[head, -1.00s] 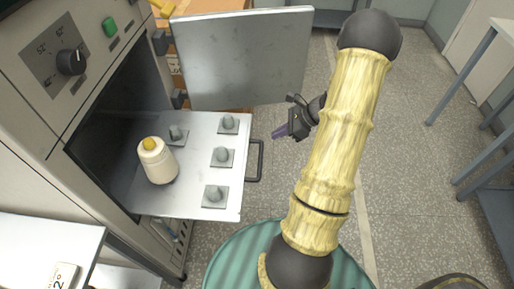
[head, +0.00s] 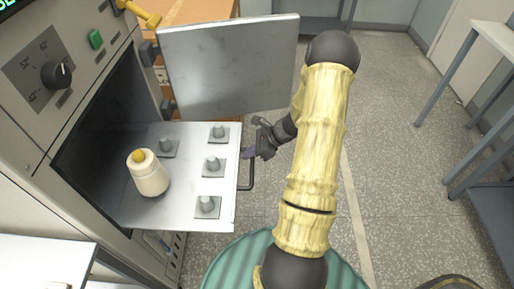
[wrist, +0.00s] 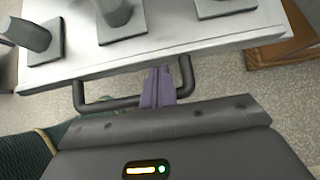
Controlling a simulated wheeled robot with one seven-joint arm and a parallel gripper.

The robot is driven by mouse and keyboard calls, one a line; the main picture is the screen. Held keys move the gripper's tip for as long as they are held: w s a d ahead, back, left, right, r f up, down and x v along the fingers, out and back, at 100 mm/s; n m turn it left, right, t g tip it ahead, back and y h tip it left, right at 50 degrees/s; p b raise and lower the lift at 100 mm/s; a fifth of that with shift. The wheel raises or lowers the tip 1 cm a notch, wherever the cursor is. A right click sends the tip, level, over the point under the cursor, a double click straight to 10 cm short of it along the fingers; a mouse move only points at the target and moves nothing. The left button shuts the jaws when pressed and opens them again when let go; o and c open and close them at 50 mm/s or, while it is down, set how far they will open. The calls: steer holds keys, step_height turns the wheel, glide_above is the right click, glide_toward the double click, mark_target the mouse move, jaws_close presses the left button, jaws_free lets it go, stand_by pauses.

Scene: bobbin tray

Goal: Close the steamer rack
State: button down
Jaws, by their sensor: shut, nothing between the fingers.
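The steamer rack (head: 190,203) is a pale metal tray pulled out of the steamer's dark opening (head: 100,150). It carries several grey pegs on square bases and a cream bobbin (head: 149,176) with a yellow top, standing upright at the left. A dark bar handle (head: 248,186) is on its front edge; it also shows in the wrist view (wrist: 105,105). My gripper (head: 250,153) is shut and empty at the rack's front edge. In the wrist view its purple fingertips (wrist: 158,85) lie inside the handle's loop, close to the rack's edge; contact cannot be told.
The steamer door (head: 230,65) stands open behind the rack. A control panel with a dial (head: 56,75) and green button (head: 95,39) is above the opening. A white table (head: 40,262) is at lower left.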

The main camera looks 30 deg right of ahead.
steer(key=shift+w+a+f, duration=0.1)
steer(key=shift+a+f, duration=0.1)
stand_by(0.3)
